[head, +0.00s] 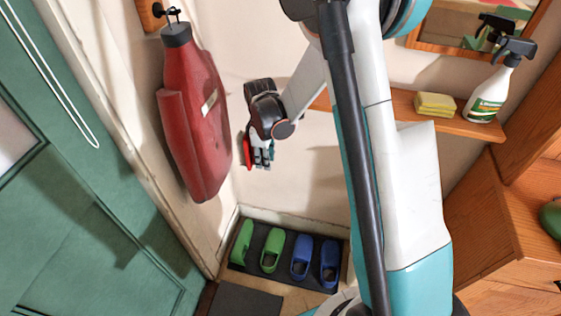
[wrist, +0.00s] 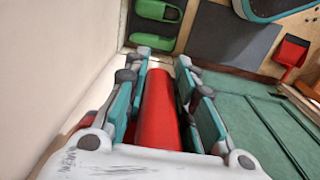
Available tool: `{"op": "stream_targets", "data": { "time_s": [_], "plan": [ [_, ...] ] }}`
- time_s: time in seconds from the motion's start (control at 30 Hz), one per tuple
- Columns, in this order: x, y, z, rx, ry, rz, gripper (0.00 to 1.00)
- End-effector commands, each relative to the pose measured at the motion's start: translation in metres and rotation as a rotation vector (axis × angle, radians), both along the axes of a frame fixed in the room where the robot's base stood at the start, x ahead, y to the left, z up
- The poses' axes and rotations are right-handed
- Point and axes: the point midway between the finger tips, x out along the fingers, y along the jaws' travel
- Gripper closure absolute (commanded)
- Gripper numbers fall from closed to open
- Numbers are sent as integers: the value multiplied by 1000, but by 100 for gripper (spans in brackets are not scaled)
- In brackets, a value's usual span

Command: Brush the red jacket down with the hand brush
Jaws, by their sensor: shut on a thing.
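The red jacket (head: 193,115) hangs on the wall at the left in the head view, with a grey collar and a pale label. My gripper (head: 261,160) is just to the right of the jacket, apart from it in the picture, with its fingers pointing down. In the wrist view my gripper (wrist: 162,68) is shut on a red, rounded bar, which looks like the handle of the hand brush (wrist: 158,105). Only a small red part of the brush (head: 248,150) shows in the head view. Its bristles are hidden.
Green and blue slippers stand on a dark tray (head: 264,238) on the floor below. A green door (head: 70,200) is at the left. A shelf (head: 400,106) at the right holds a yellow sponge (head: 435,104) and a spray bottle (head: 489,95). A red dustpan (wrist: 292,52) shows in the wrist view.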

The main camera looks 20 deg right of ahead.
Motion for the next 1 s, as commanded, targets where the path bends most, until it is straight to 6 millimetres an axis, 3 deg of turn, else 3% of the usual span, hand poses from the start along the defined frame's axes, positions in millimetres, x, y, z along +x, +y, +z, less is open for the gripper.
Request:
{"op": "stream_targets", "data": {
  "time_s": [0.5,0.67,1.0],
  "plan": [
    [-6,6,38,0,0,0,100],
    [-6,6,33,0,0,0,100],
    [-6,7,5,0,0,0,100]
  ]
}}
